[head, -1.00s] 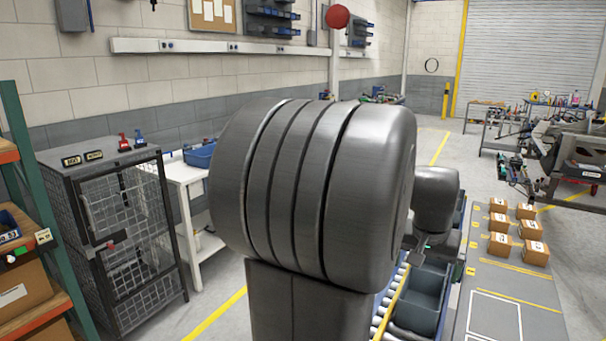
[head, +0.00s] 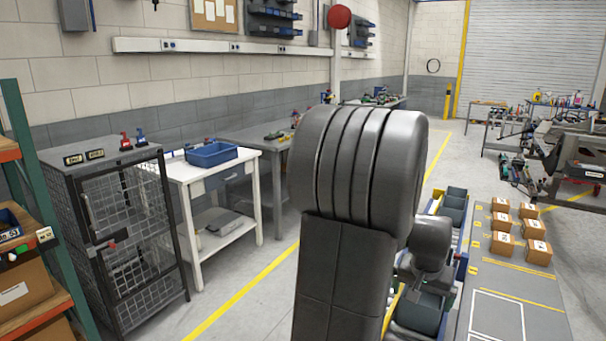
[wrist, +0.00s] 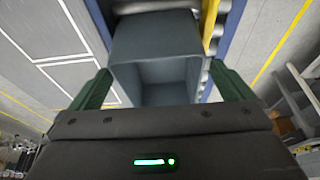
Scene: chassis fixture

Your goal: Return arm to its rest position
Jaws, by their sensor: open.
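My gripper (wrist: 160,68) shows in the wrist view with its two green fingers wide apart and nothing held between them. A grey-blue bin (wrist: 150,40) lies beyond the fingers, and its inside looks empty. I cannot tell the exact distance from the fingers to the bin. In the head view my dark grey arm stands large in the middle, bent at a rounded joint, with a smaller wrist part lower to its right. The gripper's fingers cannot be made out clearly there. The arm partly hides a bin (head: 418,314) on the conveyor.
A wire cage cabinet (head: 125,230) and a white table (head: 190,175) with a blue tray (head: 211,154) stand at left. Small cardboard boxes (head: 502,244) sit on a grey surface at right. Floor between table and arm is clear.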

